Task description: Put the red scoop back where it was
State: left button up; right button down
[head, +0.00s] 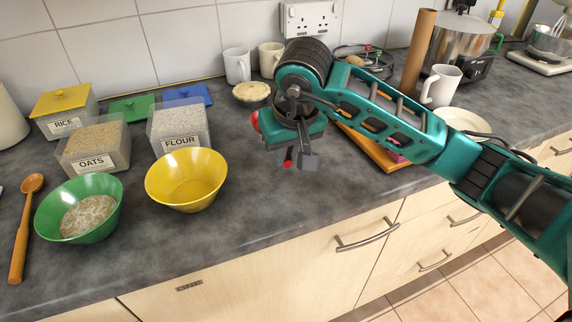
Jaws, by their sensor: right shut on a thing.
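My right gripper (298,160) hangs above the worktop, right of the yellow bowl (187,182). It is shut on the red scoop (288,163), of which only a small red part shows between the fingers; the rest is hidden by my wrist. The open clear OATS box (95,162) and the open clear FLOUR box (181,142) stand at the left, both filled. The RICE box (66,126) has its yellow lid on. The green bowl (50,222) holds pale flakes; the yellow bowl looks empty. My left gripper is not in view.
A green lid (131,107) and a blue lid (187,97) lie behind the boxes. A wooden spoon (21,235) lies at the left. Mugs (237,66) and a pale-topped bowl (251,91) stand behind my gripper. An orange board (373,150) lies partly under my arm.

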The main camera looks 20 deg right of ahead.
aim_at(287, 160)
jog(key=shift+f, duration=1.85)
jog(key=shift+f+b, duration=0.2)
jog(key=shift+b, duration=0.1)
jog(key=c, duration=1.1)
grip_release()
jog(key=shift+r, duration=0.1)
jog(key=shift+r+p, duration=0.35)
jog(key=shift+r, duration=0.1)
jog(key=v, duration=1.1)
jog(key=shift+s+r, duration=0.2)
